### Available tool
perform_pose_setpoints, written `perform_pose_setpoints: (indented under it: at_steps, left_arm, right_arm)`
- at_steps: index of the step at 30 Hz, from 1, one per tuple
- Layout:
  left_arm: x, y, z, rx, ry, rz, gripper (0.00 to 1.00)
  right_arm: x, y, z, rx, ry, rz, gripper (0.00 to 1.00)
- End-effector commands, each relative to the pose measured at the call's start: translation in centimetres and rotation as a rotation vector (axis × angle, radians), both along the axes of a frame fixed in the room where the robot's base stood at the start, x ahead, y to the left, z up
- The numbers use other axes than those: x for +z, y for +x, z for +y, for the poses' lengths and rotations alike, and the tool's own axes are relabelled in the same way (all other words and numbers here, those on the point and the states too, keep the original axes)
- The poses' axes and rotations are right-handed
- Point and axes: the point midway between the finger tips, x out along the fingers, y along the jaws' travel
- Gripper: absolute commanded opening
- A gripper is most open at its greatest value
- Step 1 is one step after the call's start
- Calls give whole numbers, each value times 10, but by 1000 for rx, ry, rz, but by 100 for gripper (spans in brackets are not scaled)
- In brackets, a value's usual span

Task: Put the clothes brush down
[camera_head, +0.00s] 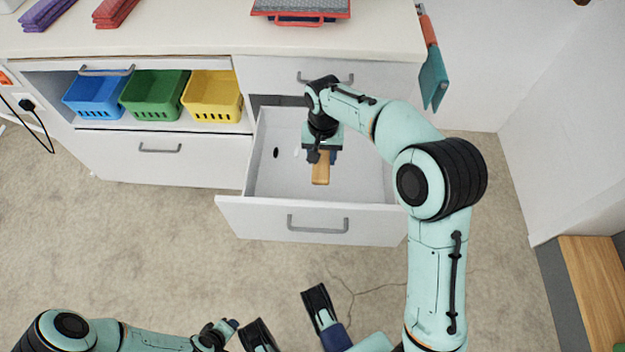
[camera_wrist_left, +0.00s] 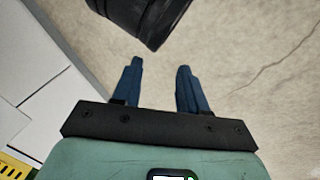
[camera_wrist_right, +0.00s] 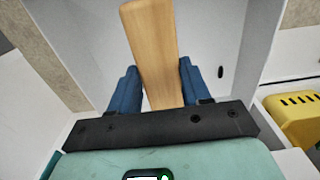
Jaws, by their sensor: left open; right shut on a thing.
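The clothes brush (camera_head: 320,172) shows as a light wooden piece inside the open drawer (camera_head: 268,215). My right gripper (camera_head: 322,156) reaches down into the drawer and is shut on the brush. In the right wrist view the wooden brush (camera_wrist_right: 152,50) stands out between the blue fingers of my right gripper (camera_wrist_right: 156,90), with the drawer's pale walls around it. I cannot tell whether the brush touches the drawer floor. My left gripper (camera_wrist_left: 160,85) is open and empty over the floor, away from the drawer.
Blue (camera_head: 97,95), green (camera_head: 152,95) and yellow (camera_head: 212,95) baskets stand on the shelf left of the drawer. A closed drawer (camera_head: 140,165) lies below them. The counter (camera_head: 180,35) holds folded cloths. The drawer floor around the brush looks mostly free.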

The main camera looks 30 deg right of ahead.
Motion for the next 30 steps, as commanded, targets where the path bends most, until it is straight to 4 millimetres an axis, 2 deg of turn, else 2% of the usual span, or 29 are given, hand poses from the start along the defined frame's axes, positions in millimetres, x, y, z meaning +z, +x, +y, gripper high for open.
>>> perform_pose_setpoints:
  at_steps: [5,7,10,15,18,26,30]
  left_arm:
    - [-11,14,7,15,17,-37,43]
    - [-17,19,11,22,26,-47,43]
    - [-30,12,14,25,29,-19,43]
    - [-53,-15,17,28,24,72,43]
    - [-62,-27,19,30,23,108,43]
    - [-69,-38,20,32,21,146,43]
    - [-78,-48,22,34,19,182,43]
  right_arm:
    - [-26,0,0,1,0,5,23]
    - [-44,0,0,1,0,6,23]
    - [-72,0,0,0,0,6,23]
    - [-116,0,0,1,0,4,23]
    - [-134,0,0,0,0,4,23]
    - [-152,1,0,1,0,0,23]
    - [-172,0,1,1,0,4,23]
